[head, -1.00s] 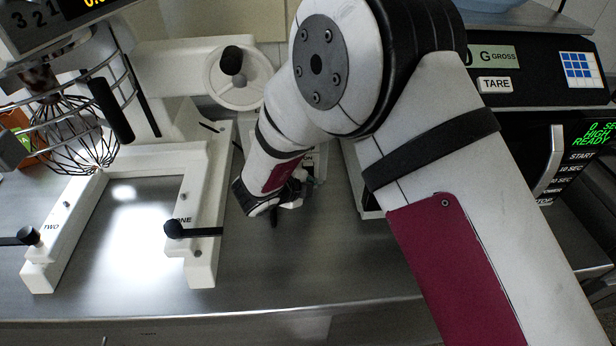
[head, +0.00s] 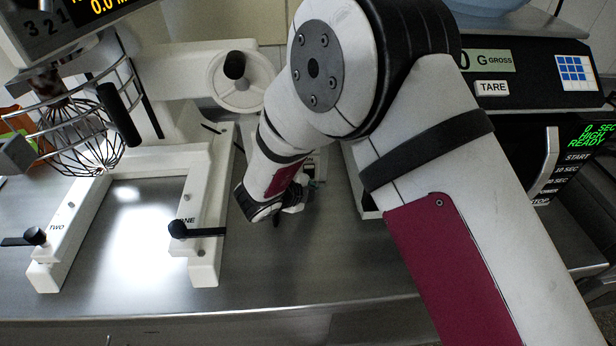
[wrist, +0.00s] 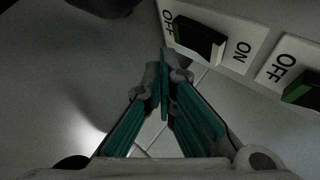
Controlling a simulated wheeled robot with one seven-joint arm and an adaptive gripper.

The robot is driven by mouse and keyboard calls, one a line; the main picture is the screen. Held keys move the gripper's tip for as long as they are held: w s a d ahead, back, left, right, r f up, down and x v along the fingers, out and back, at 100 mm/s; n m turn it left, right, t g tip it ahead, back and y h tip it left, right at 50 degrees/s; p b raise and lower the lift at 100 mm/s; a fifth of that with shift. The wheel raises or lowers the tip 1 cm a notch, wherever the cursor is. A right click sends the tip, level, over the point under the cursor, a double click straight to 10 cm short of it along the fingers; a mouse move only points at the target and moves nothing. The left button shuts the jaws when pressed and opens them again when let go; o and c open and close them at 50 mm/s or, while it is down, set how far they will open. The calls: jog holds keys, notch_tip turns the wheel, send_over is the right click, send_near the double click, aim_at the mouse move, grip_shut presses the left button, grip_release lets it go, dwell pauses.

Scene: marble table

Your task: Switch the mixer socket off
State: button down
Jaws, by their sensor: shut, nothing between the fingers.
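In the wrist view a white switch plate carries a black rocker switch (wrist: 200,38) with OFF at its left end and ON at its right; a green strip shows at the OFF end. A second rocker (wrist: 302,92) with an OFF label is cut by the right edge. No label shows which one serves the mixer. My gripper (wrist: 166,62) is shut and empty, its teal-padded fingertips just below the first rocker's OFF end; I cannot tell whether they touch it. In the head view my gripper (head: 294,205) is small and the sockets are mostly hidden by my arm.
The mixer's white base (head: 205,200) and wire whisk (head: 85,140) stand left of my gripper, with a handwheel (head: 242,88) behind. A black scale (head: 520,75) and a microwave-like unit (head: 570,165) stand right. The steel counter (head: 290,270) is clear in front.

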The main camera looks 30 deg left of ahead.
jog(key=shift+s+d+r+p, duration=0.15)
jog(key=shift+s+d+p, duration=0.35)
jog(key=shift+s, duration=0.2)
jog(key=shift+s+d+r+p, duration=0.1)
jog(key=shift+s+d+p, duration=0.25)
jog(key=shift+s+p, duration=0.25)
jog(key=shift+s+d+r+p, duration=0.15)
jog(key=shift+s+d+p, duration=0.3)
jog(key=shift+s, duration=0.35)
jog(key=shift+f, duration=0.1)
